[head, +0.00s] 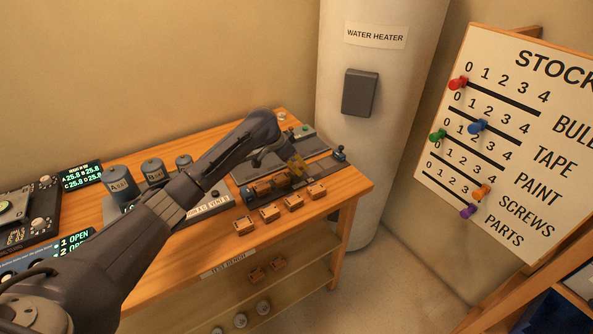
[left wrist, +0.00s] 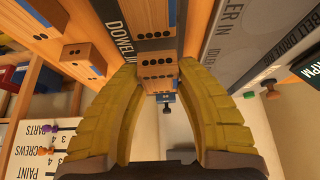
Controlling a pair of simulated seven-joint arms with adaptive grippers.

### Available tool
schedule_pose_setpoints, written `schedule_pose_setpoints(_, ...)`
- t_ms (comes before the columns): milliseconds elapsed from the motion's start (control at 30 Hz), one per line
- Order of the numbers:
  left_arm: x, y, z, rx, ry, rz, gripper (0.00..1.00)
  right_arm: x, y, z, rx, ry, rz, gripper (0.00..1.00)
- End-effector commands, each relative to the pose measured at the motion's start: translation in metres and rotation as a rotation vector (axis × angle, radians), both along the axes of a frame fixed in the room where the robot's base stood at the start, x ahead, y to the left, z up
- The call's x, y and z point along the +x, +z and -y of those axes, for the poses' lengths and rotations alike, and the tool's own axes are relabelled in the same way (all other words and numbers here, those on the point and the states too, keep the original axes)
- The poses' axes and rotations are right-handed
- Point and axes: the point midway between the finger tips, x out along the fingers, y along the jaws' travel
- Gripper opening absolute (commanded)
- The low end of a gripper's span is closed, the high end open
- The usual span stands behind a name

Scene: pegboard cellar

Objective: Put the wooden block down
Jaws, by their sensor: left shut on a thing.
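My left gripper (head: 297,166) reaches over the dark doweling fixture near the bench's right end. In the left wrist view its yellow fingers (left wrist: 158,72) are shut on a wooden block (left wrist: 157,70) with dark dowel holes. Another wooden block (left wrist: 157,18) shows just beyond it, in line with the fixture, and one more (left wrist: 85,60) lies to the side. I cannot tell whether the held block touches the fixture. In the head view the gripper largely hides the held block. My right gripper is not in view.
Several wooden blocks (head: 270,212) line the front of the wooden bench (head: 356,186). A blue-ended clamp part (head: 339,154) sits at the fixture's right end. Canisters (head: 121,182) stand to the left. The water heater (head: 375,130) rises behind, and a stock board (head: 500,140) stands at right.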

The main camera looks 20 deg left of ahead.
Motion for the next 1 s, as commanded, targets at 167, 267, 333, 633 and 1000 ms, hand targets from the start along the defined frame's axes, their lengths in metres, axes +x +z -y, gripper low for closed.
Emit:
schedule_pose_setpoints(167,-0.001,-0.023,0.000,0.000,0.002,-0.003,0.07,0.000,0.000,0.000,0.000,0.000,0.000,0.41)
schedule_pose_setpoints(267,0.000,-0.027,0.000,0.000,0.001,0.000,0.07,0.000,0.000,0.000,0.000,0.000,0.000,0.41)
schedule_pose_setpoints(333,0.000,-0.027,0.000,0.000,0.001,0.001,0.07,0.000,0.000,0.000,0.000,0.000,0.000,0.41)
schedule_pose_setpoints(633,0.000,-0.030,0.000,0.000,0.001,-0.001,0.07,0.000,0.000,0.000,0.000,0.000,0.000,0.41)
schedule_pose_setpoints(1000,0.000,-0.030,0.000,0.000,0.001,0.000,0.54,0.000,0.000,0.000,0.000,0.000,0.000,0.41)
